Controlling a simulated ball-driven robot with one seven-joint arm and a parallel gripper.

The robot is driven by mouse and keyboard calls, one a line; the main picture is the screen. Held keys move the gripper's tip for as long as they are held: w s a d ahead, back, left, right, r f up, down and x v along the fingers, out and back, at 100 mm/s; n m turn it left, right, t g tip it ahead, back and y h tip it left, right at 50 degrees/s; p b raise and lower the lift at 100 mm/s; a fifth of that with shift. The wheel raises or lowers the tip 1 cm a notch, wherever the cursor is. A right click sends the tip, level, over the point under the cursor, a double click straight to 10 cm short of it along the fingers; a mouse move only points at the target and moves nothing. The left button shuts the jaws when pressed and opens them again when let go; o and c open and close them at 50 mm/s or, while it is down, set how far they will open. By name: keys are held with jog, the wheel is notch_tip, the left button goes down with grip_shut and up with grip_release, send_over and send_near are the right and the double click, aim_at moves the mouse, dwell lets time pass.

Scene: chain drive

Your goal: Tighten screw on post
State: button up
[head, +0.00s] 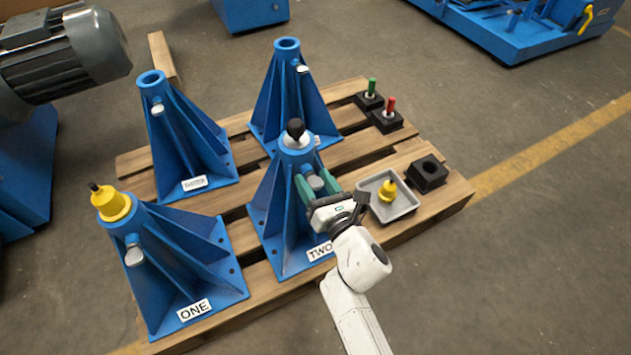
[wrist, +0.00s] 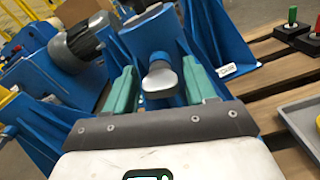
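The blue post labelled TWO (head: 272,215) stands on the pallet, with a silver-collared black knob (head: 295,130) on its top. Its side screw (head: 316,183) has a grey flat head, which also shows in the wrist view (wrist: 160,82). My gripper (head: 318,183) is at this screw, its two green fingers (wrist: 160,88) on either side of the head. A gap shows between each finger and the head, so it is open. The blue post labelled ONE (head: 180,260) has a yellow cap (head: 111,205) and a similar screw (head: 133,255).
Two more blue posts (head: 185,145) (head: 275,100) stand behind on the wooden pallet (head: 230,205). To the right are a grey tray (head: 400,208) with a yellow part (head: 387,190), an empty black holder (head: 427,173), and green (head: 372,88) and red (head: 390,106) pieces in black holders.

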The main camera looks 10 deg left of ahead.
jog(key=c, duration=0.8)
jog(key=shift+c, duration=0.2)
